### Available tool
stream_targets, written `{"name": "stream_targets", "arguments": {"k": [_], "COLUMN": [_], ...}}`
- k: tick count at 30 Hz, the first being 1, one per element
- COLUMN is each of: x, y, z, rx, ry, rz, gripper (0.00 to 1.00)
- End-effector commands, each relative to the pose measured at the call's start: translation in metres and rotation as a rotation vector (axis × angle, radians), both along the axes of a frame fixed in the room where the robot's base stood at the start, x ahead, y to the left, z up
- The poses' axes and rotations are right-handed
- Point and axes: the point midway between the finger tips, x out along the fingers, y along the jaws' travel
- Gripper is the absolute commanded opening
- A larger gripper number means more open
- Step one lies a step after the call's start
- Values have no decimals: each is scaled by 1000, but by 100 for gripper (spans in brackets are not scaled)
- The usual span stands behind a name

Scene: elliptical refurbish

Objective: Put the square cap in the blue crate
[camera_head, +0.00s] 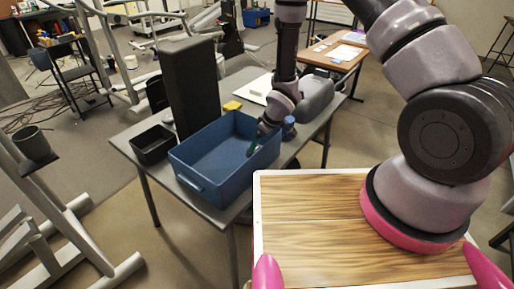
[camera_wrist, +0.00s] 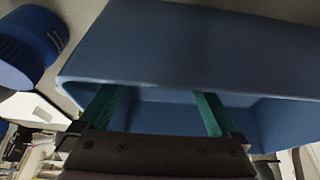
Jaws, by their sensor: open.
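The blue crate (camera_head: 205,188) stands on a grey table, and the part of its inside that I see looks empty. My gripper (camera_head: 252,148) is at the crate's right side, its green fingertips over or just inside the rim. In the wrist view the two green fingers of my gripper (camera_wrist: 156,94) are apart with nothing between them, and the blue crate (camera_wrist: 190,45) fills most of the picture. I cannot make out a square cap for certain. A small yellow object (camera_head: 232,105) lies behind the crate; its shape is too small to tell.
A black open bin (camera_head: 153,145) stands left of the crate, with a tall dark box (camera_head: 190,88) behind. A blue round object (camera_head: 288,124) is right of the crate; it also shows in the wrist view (camera_wrist: 32,48). A grey rounded object (camera_head: 314,97) sits farther back.

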Motion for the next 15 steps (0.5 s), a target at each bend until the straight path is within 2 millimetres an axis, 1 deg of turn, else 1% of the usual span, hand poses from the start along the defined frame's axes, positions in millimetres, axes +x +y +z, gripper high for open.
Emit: {"name": "stream_targets", "arguments": {"k": [1, 6, 9, 12, 15], "x": [-2, -10, -14, -17, -18], "y": [-4, -15, -19, -22, -24], "z": [13, 45, 59, 68, 72], "rx": [2, 1, 1, 0, -1], "ry": [-2, -2, -2, 0, 0], "rz": [-4, -3, -1, -2, -2], "gripper": [98, 98, 98, 98, 98]}}
